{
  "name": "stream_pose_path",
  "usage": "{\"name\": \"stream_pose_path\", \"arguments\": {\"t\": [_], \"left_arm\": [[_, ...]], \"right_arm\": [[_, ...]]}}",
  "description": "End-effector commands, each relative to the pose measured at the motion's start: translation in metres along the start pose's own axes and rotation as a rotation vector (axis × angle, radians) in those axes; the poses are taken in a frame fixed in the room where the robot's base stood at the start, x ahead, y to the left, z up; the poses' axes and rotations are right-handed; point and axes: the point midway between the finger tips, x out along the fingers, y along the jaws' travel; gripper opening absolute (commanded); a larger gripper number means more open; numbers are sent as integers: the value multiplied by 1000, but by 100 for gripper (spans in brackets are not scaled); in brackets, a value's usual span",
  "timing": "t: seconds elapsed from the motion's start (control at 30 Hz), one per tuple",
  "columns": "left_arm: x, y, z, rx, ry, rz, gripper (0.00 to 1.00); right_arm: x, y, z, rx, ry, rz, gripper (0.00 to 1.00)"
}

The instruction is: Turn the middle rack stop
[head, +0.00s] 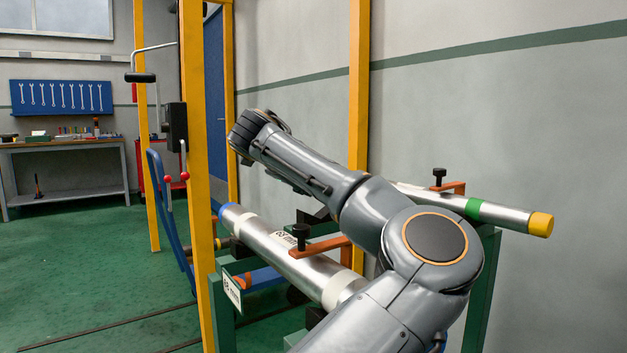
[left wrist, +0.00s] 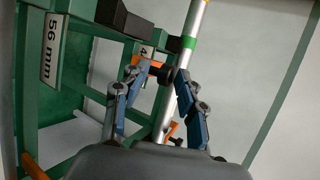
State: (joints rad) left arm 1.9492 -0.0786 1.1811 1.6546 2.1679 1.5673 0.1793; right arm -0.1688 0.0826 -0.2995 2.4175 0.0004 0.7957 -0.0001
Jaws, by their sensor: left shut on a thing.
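In the left wrist view, my left gripper (left wrist: 158,73) has its two blue-sided fingers closed around an orange rack stop (left wrist: 150,64) with a dark knob (left wrist: 166,76). The stop is beside a silver pipe with a green band (left wrist: 189,42). The fingers partly hide the stop. In the head view, a grey arm of mine covers the middle of the rack, and no gripper fingers show. Two orange stops with black knobs show there, the near stop (head: 320,246) over a thick pipe (head: 270,243) and the far stop (head: 447,186) over a thinner pipe (head: 500,215). My right gripper is not in view.
The green rack frame (left wrist: 75,100) carries a "56 mm" sign (left wrist: 49,62) and a dark block (left wrist: 125,18). A yellow post (head: 199,200) stands left of my arm. A workbench (head: 70,146) is at the back left. The green floor (head: 90,260) is mostly clear.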

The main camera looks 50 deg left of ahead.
Motion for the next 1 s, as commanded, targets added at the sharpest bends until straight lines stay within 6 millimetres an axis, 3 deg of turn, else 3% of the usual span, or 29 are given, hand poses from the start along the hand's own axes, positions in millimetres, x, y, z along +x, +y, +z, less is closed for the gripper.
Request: {"name": "stream_pose_path", "arguments": {"t": [0.17,0.4,0.6,1.0], "left_arm": [[-26,4,-2,-3,7,7,27],[-81,1,0,-4,1,-2,27],[-111,1,0,-2,-3,-3,27],[-121,0,0,-2,-2,-4,27]], "right_arm": [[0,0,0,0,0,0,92],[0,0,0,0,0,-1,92],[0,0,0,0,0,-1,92],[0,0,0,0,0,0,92]]}}
